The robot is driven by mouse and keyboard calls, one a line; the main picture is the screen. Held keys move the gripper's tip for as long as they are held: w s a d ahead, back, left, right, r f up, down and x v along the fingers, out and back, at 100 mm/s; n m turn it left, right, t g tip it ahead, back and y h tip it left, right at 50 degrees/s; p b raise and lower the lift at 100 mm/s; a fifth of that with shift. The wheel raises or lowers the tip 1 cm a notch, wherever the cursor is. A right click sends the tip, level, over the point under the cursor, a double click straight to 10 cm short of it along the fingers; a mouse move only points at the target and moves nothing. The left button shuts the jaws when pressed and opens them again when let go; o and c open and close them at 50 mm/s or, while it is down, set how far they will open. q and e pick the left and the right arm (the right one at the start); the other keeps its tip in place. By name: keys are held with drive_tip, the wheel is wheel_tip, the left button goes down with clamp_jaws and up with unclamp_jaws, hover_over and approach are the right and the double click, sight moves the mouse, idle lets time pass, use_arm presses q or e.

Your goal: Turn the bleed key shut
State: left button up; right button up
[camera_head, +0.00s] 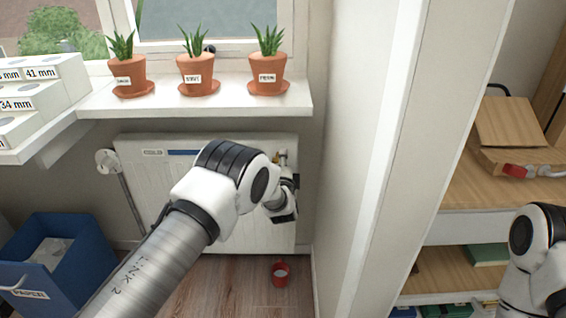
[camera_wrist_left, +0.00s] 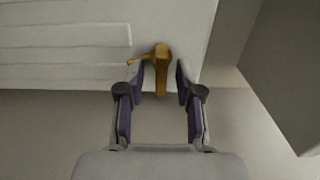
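A brass-coloured bleed key (camera_wrist_left: 161,68) stands out at the edge of the white radiator in the left wrist view, with a thin bar reaching to its left. My left gripper (camera_wrist_left: 160,76) is open, its two fingers on either side of the key with a gap visible on both sides. In the head view my left arm reaches across the radiator (camera_head: 140,165). The left gripper (camera_head: 286,205) is at the radiator's right end, and my arm and wrist hide most of the key there. My right arm shows at the lower right, but its gripper is out of view.
A windowsill (camera_head: 215,104) with potted plants (camera_head: 196,72) overhangs the radiator. A wall (camera_head: 350,130) stands close on the right. A small red cup (camera_head: 281,274) is on the floor below. A blue bin (camera_head: 62,255) is at left, and wooden shelves (camera_head: 470,190) are at right.

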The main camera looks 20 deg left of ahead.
use_arm(q)
drive_tip(key=v, duration=1.2)
drive_tip(key=s+a+f+g, duration=0.4)
drive_tip(key=s+a+f, duration=0.35)
drive_tip(key=f, duration=0.35)
drive_tip(key=s+f+n+g+h, duration=0.1)
drive_tip(key=s+f+n+g, duration=0.2)
drive_tip(key=s, duration=0.5)
drive_tip(key=s+a+f+n+g+h, duration=0.1)
drive_tip(key=s+f+n+g, duration=0.15)
drive_tip(key=s+f, duration=0.5)
drive_tip(key=s+f+n+g+h, duration=0.1)
drive_tip(key=s+f+n+g, duration=0.15)
drive_tip(key=s, duration=0.65)
drive_tip(key=s+d+n+g+h, duration=0.25)
drive_tip(key=s+n+g, duration=0.35)
drive_tip(key=s, duration=0.7)
wheel_tip(320, 180, up, 24)
drive_tip(key=n+p, duration=0.1)
drive_tip(key=p, duration=2.3)
drive_tip(key=shift+r+t, duration=0.15)
drive_tip(key=shift+t, duration=0.15)
